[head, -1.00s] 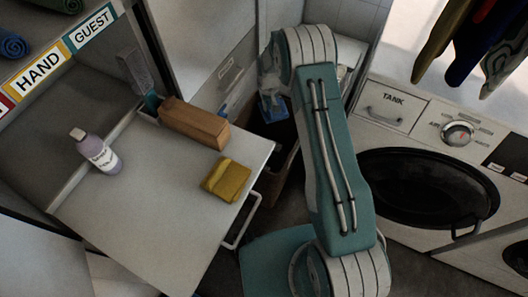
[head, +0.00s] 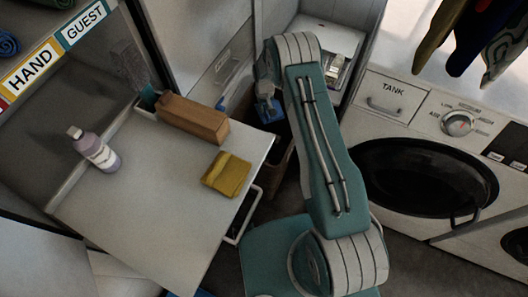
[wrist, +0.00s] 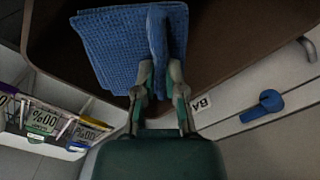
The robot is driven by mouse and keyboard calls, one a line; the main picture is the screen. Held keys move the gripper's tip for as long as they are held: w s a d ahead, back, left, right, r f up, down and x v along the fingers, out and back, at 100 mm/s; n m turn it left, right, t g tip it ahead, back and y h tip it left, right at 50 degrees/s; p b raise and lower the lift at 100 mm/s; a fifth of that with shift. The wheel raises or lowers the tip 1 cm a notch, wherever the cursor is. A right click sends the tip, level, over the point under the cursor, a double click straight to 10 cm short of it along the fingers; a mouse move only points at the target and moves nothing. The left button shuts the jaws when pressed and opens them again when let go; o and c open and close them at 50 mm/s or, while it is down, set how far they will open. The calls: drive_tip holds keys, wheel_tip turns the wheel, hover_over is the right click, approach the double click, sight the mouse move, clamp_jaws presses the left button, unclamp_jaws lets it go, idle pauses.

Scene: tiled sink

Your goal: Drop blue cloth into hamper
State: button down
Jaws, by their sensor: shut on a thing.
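The blue cloth (wrist: 108,45) hangs spread out in the wrist view, its right part pinched into a fold. My gripper (wrist: 158,78) is shut on that fold. In the head view, my gripper (head: 268,106) is small and partly hidden by my arm, with a bit of blue at it, right of the counter. A brown hamper (head: 279,165) stands on the floor below it, largely hidden by my arm and the counter. In the wrist view a dark brown surface (wrist: 225,45), apparently the hamper, lies behind the cloth; whether the cloth is over its opening I cannot tell.
The white counter (head: 150,220) holds a folded yellow cloth (head: 228,174), a wooden box (head: 193,119) and a purple bottle (head: 94,149). A washing machine (head: 425,180) stands right. A shelf with small packages (wrist: 45,120) shows at left in the wrist view.

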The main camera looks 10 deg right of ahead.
drive_tip(key=c, duration=0.6)
unclamp_jaws()
drive_tip(key=shift+c, duration=0.2)
drive_tip(key=shift+r, duration=0.15)
wheel_tip(320, 180, up, 12)
drive_tip(key=shift+f, duration=0.2)
